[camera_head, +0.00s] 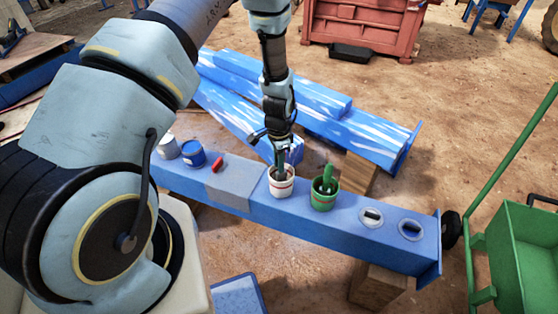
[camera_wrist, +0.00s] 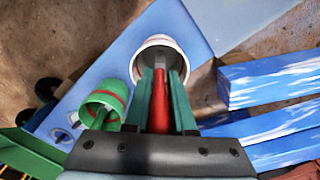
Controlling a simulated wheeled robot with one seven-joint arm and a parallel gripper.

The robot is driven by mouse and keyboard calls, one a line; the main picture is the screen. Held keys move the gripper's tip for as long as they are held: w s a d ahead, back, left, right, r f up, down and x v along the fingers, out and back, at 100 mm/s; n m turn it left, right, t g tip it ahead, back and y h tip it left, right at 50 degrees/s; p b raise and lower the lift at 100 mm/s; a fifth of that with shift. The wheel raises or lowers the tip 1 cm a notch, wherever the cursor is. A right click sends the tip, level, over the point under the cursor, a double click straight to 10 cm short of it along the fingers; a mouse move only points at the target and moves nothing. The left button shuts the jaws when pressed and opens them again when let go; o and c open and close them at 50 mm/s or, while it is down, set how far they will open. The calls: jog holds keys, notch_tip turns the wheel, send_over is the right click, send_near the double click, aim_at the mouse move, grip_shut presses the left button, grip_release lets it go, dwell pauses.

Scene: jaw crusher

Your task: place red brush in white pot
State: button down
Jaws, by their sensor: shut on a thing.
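My gripper (camera_head: 281,174) points down at the mouth of the white pot (camera_head: 283,190), which has a red band and stands upright on the blue beam. In the wrist view my gripper (camera_wrist: 160,88) is shut on the red brush (camera_wrist: 159,105), whose red length lies between the two greenish fingers. The fingertips overlap the opening of the white pot (camera_wrist: 150,43). How deep the brush reaches is hidden by the fingers. In the head view the brush is hard to make out.
Right of the white pot stands a green pot (camera_head: 322,202) with a green brush. Two ringed holes (camera_head: 371,217) lie farther right. A small red item (camera_head: 217,164), a blue can (camera_head: 194,158) and a grey can (camera_head: 167,147) stand left. More blue beams (camera_head: 330,127) lie behind.

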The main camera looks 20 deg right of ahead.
jog(key=shift+f, duration=0.65)
jog(key=c, duration=0.7)
grip_release()
jog(key=shift+a, duration=0.15)
